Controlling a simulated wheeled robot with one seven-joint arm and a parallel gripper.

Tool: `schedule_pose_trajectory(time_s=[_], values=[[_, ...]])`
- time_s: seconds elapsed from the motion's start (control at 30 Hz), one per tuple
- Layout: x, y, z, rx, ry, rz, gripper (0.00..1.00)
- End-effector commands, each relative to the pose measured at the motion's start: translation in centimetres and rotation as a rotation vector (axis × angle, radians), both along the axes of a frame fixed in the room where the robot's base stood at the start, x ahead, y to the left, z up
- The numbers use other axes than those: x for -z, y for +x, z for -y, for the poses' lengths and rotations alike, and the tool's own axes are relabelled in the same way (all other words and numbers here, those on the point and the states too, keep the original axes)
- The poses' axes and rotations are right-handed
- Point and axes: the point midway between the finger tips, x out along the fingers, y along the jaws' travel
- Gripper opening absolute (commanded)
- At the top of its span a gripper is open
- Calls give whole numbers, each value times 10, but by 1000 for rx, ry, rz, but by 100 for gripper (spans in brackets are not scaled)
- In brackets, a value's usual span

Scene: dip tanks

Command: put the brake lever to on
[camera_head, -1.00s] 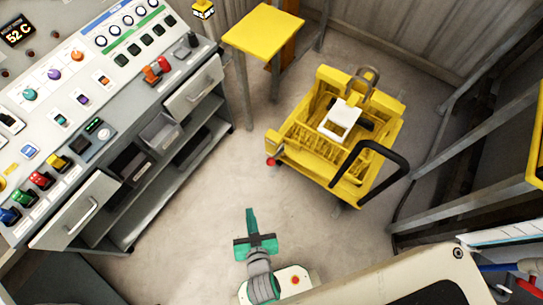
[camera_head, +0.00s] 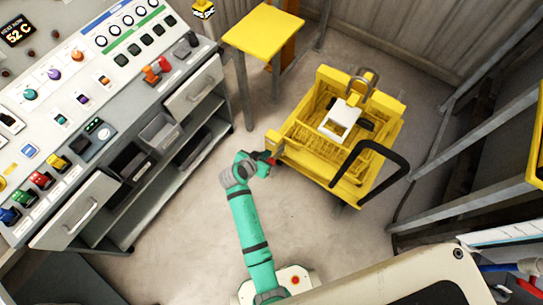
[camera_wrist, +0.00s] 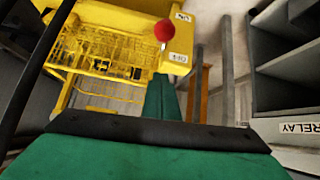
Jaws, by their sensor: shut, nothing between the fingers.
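The brake lever (camera_wrist: 164,31) has a red ball knob on a thin stem.
A grey control bench (camera_head: 125,130) with open shelves and drawers stands left. A yellow-topped table (camera_head: 263,32) stands behind the cart's left side. A black handle (camera_head: 398,160) rises from the cart's right side. The floor (camera_head: 190,220) between bench and cart is clear.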

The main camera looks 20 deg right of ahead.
Motion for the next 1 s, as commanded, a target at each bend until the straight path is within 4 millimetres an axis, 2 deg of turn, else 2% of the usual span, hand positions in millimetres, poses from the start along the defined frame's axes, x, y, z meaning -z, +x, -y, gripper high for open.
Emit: schedule_pose_trajectory(time_s=[0.47,0.57,1.0], values=[[4,4,4,4,-1,-1,0],[11,9,11,5,-2,-1,0],[66,47,55,5,-2,-1,0]])
